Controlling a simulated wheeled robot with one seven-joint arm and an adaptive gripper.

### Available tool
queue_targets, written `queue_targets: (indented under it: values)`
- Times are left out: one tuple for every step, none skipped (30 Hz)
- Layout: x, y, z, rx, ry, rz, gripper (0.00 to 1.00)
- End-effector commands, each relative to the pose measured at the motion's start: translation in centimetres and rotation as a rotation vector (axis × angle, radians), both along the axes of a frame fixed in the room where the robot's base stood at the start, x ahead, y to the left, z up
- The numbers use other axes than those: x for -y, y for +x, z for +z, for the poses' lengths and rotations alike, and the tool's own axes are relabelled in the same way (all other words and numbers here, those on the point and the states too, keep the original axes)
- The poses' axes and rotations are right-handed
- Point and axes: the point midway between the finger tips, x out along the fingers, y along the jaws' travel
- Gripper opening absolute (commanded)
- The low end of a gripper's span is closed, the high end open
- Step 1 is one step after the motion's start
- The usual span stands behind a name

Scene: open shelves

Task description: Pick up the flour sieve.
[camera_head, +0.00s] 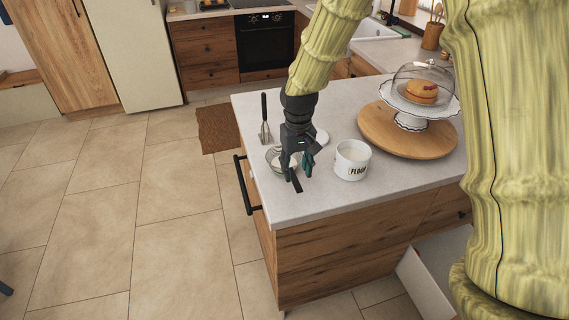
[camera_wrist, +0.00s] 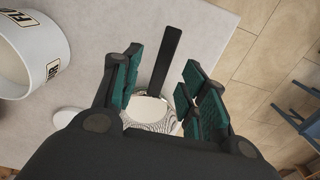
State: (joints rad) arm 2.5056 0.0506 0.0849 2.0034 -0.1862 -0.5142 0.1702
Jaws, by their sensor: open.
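The flour sieve (camera_head: 272,155) lies on the light countertop near its left edge, partly hidden by my gripper. Its round mesh bowl and flat black handle (camera_wrist: 168,52) show in the wrist view. My gripper (camera_head: 299,166) points down over the sieve, its teal-padded fingers apart. In the wrist view the fingers of my gripper (camera_wrist: 164,84) stand either side of the line of the handle, with nothing clamped between them. The near part of the mesh bowl is hidden by the gripper body. I cannot tell the height gap exactly.
A white flour canister (camera_head: 352,162) stands close right of my gripper. A black-handled whisk (camera_head: 265,125) and a small white round item (camera_head: 321,137) are behind it. A cake stand with glass dome sits on a wooden board (camera_head: 375,138) farther right. The front counter (camera_head: 300,205) is clear.

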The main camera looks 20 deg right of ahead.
Motion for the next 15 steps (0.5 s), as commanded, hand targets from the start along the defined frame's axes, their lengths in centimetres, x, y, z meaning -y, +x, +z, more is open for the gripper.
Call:
queue_targets:
  values:
    - [0.0,0.0,-0.1,0.0,0.0,0.001,0.43]
    - [-0.1,0.0,-0.2,-0.001,0.0,0.001,0.43]
    - [-0.1,0.0,-0.3,-0.001,0.0,0.001,0.43]
    - [-0.1,0.0,-0.5,-0.001,0.0,0.001,0.43]
    - [-0.1,0.1,-0.7,-0.001,0.0,0.002,0.43]
    - [-0.2,0.1,-1.0,-0.001,0.0,0.002,0.43]
    - [-0.2,0.1,-1.3,-0.002,0.0,0.002,0.43]
    - [-0.3,0.1,-1.6,-0.003,0.0,0.002,0.43]
    - [-0.3,0.2,-2.0,-0.002,0.0,0.002,0.43]
    - [-0.4,0.2,-2.3,-0.002,0.0,0.002,0.43]
    - [-0.4,0.2,-2.6,-0.002,0.0,0.002,0.43]
    - [-0.4,0.3,-2.9,-0.002,0.0,0.002,0.43]
    - [-0.4,0.3,-3.3,-0.002,0.0,0.002,0.43]
    - [-0.5,0.3,-3.6,-0.002,0.0,0.002,0.43]
    - [-0.5,0.3,-4.0,-0.001,0.0,0.002,0.43]
